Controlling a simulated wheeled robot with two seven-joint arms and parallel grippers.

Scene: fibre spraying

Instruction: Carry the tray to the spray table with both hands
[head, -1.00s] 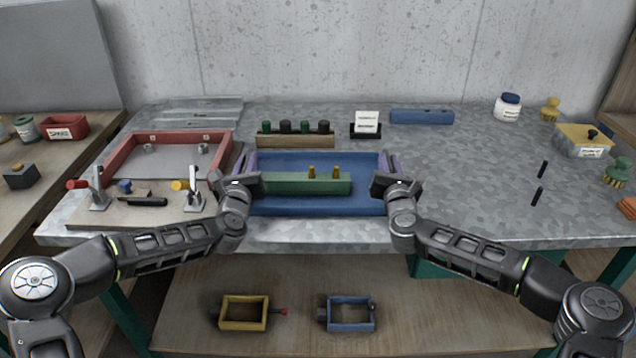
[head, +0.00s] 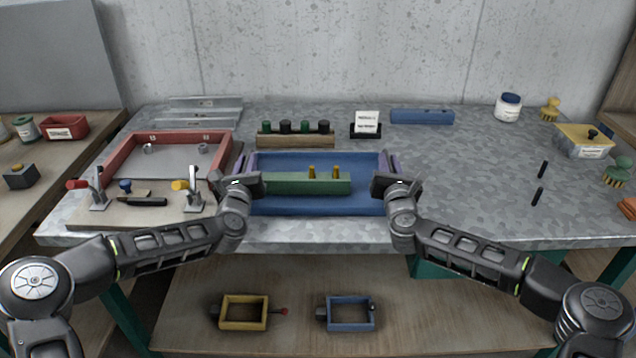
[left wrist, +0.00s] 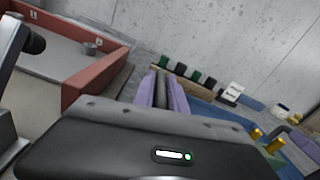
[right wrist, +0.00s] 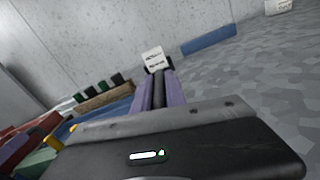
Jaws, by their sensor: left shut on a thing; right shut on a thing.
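The tray looks level. I cannot tell whether its underside touches the table top.
A red frame with clamps (head: 122,152) is close on the left. Behind the tray are a wooden rack of dark and green knobs (head: 295,141), a card stand (head: 366,124) and a blue bar (head: 422,116).

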